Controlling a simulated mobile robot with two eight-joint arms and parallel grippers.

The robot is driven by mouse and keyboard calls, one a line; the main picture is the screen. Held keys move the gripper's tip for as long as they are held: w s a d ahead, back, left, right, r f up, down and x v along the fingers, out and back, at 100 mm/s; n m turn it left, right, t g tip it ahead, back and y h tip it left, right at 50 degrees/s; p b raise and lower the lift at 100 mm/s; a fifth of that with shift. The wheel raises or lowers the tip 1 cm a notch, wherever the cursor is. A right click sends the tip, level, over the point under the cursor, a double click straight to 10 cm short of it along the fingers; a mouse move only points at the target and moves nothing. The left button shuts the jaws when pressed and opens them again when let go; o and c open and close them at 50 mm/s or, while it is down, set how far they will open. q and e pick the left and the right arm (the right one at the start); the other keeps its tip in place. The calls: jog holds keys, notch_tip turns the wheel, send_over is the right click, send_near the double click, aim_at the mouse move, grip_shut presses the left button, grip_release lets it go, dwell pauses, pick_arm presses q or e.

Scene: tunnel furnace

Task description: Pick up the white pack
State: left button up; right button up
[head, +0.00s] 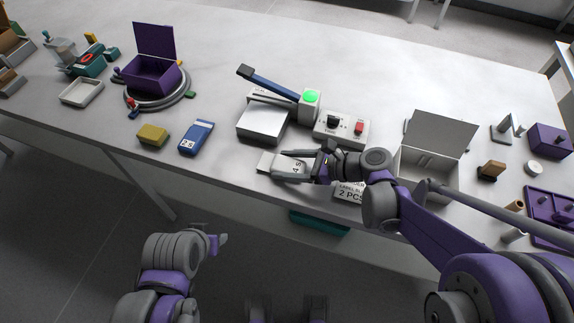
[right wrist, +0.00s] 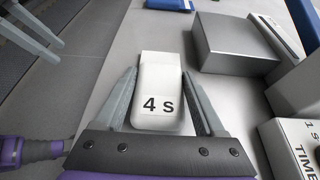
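The white pack (head: 268,163), marked "4 S", lies flat on the table near its front edge. In the right wrist view the pack (right wrist: 160,80) lies between the two fingers of my right gripper (right wrist: 158,88). The fingers are spread, one along each side, with narrow gaps visible towards their bases. In the head view my right gripper (head: 308,167) covers part of the pack. My left arm hangs in front of the table at the lower left, with its end (head: 217,243) away from the pack; its fingers cannot be made out clearly.
A grey-topped press with a blue lever (head: 268,84) and a green light stands behind the pack. A control box (head: 342,128) and an open grey box (head: 436,135) stand to the right. A blue pack (head: 196,138) and a yellow block (head: 153,135) lie left, with bare table between.

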jog(key=c, duration=0.9)
